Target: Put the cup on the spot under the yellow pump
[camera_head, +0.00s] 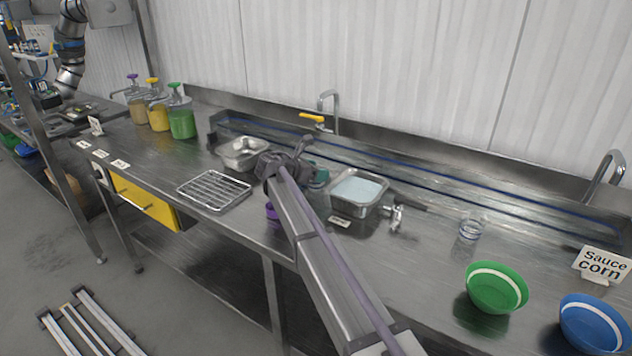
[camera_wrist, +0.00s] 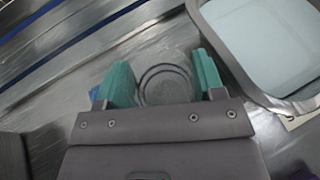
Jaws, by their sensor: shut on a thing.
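My gripper (camera_wrist: 165,82) is shut on a clear round cup (camera_wrist: 165,70), with its teal fingers on both sides of it in the wrist view. In the head view my gripper's teal finger (camera_head: 319,178) shows behind my arm, between two metal pans, and the held cup is hidden. The yellow pump (camera_head: 158,117) stands at the back left of the counter, between a purple-topped pump (camera_head: 136,104) and a green pump (camera_head: 181,122), far to the left of my gripper. I cannot make out the spot under it.
A pan of pale contents (camera_head: 334,203) is close to the right of my gripper. An empty pan (camera_head: 243,151) and a wire rack (camera_head: 214,190) lie to its left. Another clear cup (camera_head: 470,229), a green bowl (camera_head: 496,287) and a blue bowl (camera_head: 594,324) stand right.

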